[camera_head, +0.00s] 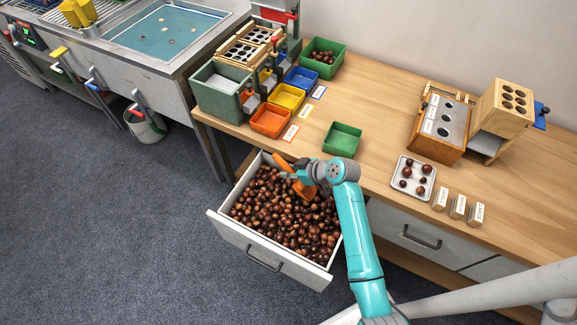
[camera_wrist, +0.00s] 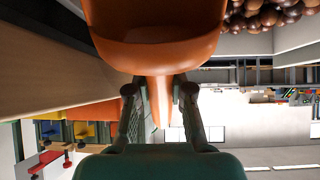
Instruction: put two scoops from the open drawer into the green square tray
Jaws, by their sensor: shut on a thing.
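An orange scoop (camera_head: 304,190) is held by its handle in my gripper (camera_head: 303,173), over the back of the open drawer (camera_head: 236,236) full of brown chestnuts. The scoop's bowl is at or just above the chestnuts; I cannot tell whether it touches them. In the wrist view my gripper (camera_wrist: 160,96) is shut on the handle, and the scoop's smooth orange bowl (camera_wrist: 155,52) fills the top middle. I cannot see whether it holds chestnuts. The green square tray (camera_head: 342,139) stands on the bench behind the drawer and looks empty.
Orange (camera_head: 271,121), yellow (camera_head: 287,97) and blue (camera_head: 301,79) trays stand to the left. Another green tray (camera_head: 323,60) holding chestnuts is at the back. A white tray (camera_head: 413,179) with several chestnuts and wooden blocks (camera_head: 458,207) lie to the right.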

